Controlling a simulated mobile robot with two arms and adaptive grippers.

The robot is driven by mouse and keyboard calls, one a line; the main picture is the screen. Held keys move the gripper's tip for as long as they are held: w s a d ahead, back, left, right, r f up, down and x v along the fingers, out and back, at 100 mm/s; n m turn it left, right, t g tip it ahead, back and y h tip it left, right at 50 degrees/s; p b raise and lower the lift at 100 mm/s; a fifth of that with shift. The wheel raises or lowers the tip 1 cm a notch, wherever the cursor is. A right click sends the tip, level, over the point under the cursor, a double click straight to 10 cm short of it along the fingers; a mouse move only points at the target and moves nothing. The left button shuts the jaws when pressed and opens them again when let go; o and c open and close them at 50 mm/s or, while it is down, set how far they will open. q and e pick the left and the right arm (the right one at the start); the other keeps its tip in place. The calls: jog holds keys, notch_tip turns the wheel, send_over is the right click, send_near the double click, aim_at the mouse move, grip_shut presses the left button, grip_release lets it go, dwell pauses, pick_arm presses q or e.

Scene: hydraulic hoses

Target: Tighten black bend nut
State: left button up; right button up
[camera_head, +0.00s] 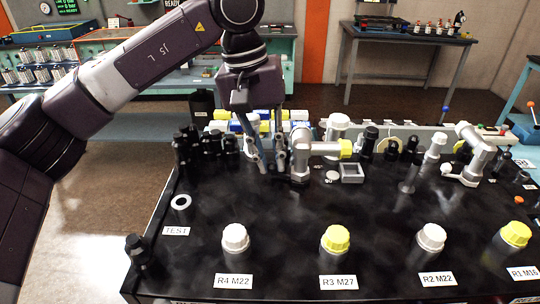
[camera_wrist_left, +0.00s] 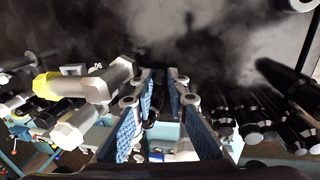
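My left gripper (camera_head: 272,168) reaches down over the back left of the black bench. Its two fingers with blue pads stand apart in the left wrist view (camera_wrist_left: 160,78), with nothing clearly held between them. Just right of it in the head view is a silver bend fitting (camera_head: 316,148) with a yellow nut; it shows left of the fingers in the wrist view (camera_wrist_left: 95,88). Several black fittings (camera_head: 213,145) stand left of the gripper. I cannot tell which black part is the bend nut; the fingers may hide it. My right gripper is not in view.
Capped fittings stand along the front: white R4 (camera_head: 235,238), yellow R3 (camera_head: 335,240), white R2 (camera_head: 431,238), yellow R1 (camera_head: 515,235). Another silver bend (camera_head: 474,150) stands at the back right. A small grey tray (camera_head: 352,174) lies near the gripper. The bench middle is clear.

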pick_arm(q)
jog(key=shift+o, duration=0.6)
notch_tip(320, 180, up, 12)
jog(key=a, duration=0.2)
jog(key=shift+a, duration=0.15)
jog(key=shift+f, duration=0.15)
